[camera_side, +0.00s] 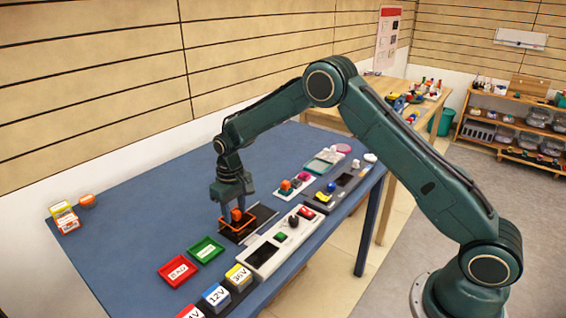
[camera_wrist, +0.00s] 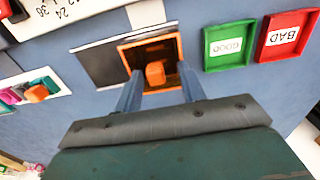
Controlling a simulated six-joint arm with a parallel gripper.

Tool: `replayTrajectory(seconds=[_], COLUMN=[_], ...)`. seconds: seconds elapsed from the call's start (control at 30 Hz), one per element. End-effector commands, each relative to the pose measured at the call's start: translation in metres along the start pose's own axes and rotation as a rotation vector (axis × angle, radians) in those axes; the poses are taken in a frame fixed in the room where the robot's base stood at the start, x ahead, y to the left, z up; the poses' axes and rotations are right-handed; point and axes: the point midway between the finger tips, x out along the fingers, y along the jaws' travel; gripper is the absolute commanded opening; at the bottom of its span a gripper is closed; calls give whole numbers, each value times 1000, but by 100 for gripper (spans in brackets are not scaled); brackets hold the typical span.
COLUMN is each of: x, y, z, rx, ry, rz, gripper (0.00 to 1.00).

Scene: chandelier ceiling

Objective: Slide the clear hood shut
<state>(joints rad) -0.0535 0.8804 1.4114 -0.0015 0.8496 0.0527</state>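The hood appears as an orange-edged frame (camera_side: 237,233) on a dark base on the blue table; its clear panel is hard to make out. It also shows in the wrist view (camera_wrist: 148,40), with an orange block (camera_wrist: 155,73) seen within its outline. A dark flat panel (camera_wrist: 98,63) lies bare to the left of the frame there. My gripper (camera_side: 233,206) points down at the frame. In the wrist view my gripper's fingers (camera_wrist: 160,80) are spread, one near each side of the frame, with the block seen between them. Finger contact with the hood is unclear.
A green GOOD tray (camera_wrist: 229,47) and a red BAD tray (camera_wrist: 285,40) lie close to the right in the wrist view. A white instrument panel (camera_side: 262,256) runs along the table's front. Voltage-labelled bins (camera_side: 216,296) stand at the near end. The table's back left is mostly clear.

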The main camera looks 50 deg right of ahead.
Motion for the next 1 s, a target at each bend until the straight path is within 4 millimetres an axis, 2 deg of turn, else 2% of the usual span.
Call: replayTrajectory(seconds=[0.27, 0.8, 1.0], x=[-21, -108, -129], y=[0, -1, -1], z=[-1, -1, -1], rx=[1, -1, -2], ry=[3, 5, 4], rz=[0, -1, -1], gripper=[40, 40, 40])
